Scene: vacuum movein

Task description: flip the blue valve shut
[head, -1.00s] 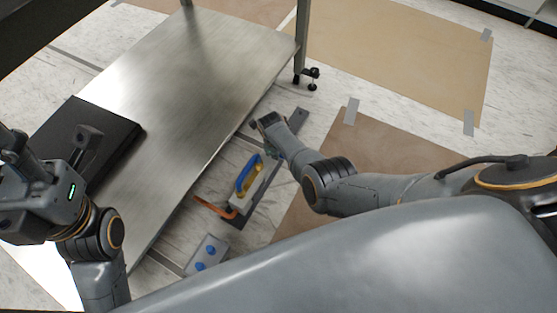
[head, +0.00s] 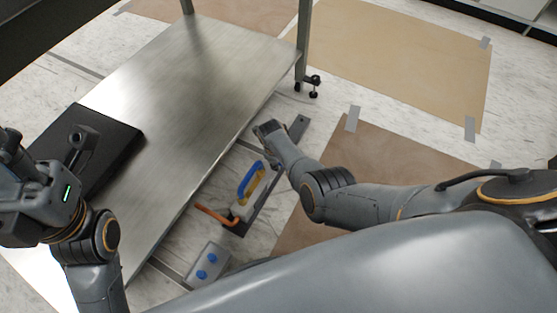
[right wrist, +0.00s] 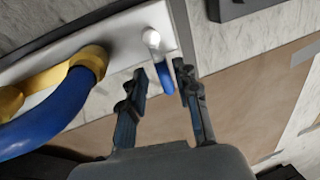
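In the right wrist view, a small blue lever (right wrist: 164,78) hangs from a white round pivot on a pale plate (right wrist: 118,45); it looks like the blue valve. My right gripper (right wrist: 160,72) is open, with one finger on each side of the lever. Whether either finger touches it I cannot tell. In the head view my right gripper (head: 267,131) is low beside the metal platform and hides the lever. My left gripper (head: 40,190) is at the left edge; its finger opening is unclear.
A larger blue arch (head: 249,180) with yellow fittings sits beside the lever. An orange bent bar (head: 211,213) and a grey box with blue knobs (head: 207,265) lie nearer. The metal platform (head: 190,110) borders the left; a black case (head: 105,160) rests on it.

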